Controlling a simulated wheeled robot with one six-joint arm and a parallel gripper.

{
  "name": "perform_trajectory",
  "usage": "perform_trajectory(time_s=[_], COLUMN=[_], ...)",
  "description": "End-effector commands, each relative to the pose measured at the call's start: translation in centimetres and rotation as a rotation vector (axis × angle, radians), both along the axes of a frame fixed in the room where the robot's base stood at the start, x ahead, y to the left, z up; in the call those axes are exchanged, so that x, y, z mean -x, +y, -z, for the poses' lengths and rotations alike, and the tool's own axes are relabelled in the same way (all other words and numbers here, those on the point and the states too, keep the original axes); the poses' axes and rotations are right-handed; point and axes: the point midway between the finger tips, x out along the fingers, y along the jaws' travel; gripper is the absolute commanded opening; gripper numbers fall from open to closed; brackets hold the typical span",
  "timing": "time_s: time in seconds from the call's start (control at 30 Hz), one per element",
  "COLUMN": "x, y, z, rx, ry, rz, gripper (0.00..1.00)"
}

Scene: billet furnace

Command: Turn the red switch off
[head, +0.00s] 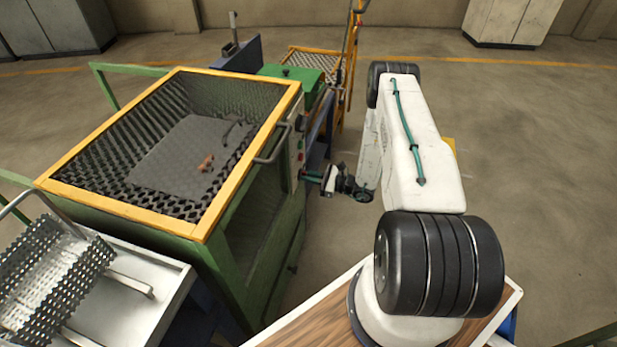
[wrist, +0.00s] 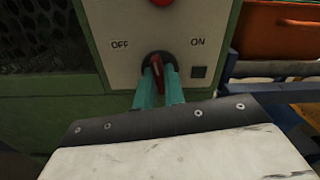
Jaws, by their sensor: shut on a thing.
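The red switch (wrist: 158,70) is a rotary knob on a black round base on a light panel (wrist: 115,65), in the wrist view. The panel reads OFF at the left and ON at the right. The knob stands nearly upright, between the two labels. My gripper (wrist: 160,76) is shut on it, with one teal finger on each side. In the head view my gripper (head: 307,176) reaches left to the panel (head: 297,150) on the side of the green machine. The switch itself is hidden there.
A red button (wrist: 162,2) sits just above the switch. The green machine has a yellow-framed mesh top (head: 120,209) and a bar handle (head: 272,150) near the panel. An orange container (wrist: 278,28) stands at the right. Open floor (head: 540,150) lies at the right.

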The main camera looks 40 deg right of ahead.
Motion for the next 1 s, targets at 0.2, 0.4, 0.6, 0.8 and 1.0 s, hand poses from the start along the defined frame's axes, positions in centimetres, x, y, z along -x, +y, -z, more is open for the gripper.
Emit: perform_trajectory(time_s=[0.2, 0.4, 0.6, 0.8, 1.0], x=[0.05, 0.06, 0.07, 0.08, 0.09], y=[0.05, 0.06, 0.07, 0.07, 0.09], z=[0.01, 0.02, 0.02, 0.02, 0.03], rx=[0.157, 0.287, 0.386, 0.447, 0.474], ry=[-0.122, -0.225, -0.302, -0.349, -0.370], rz=[-0.001, -0.001, -0.001, -0.001, -0.002], gripper=[0.00, 0.00, 0.00, 0.00, 0.00])
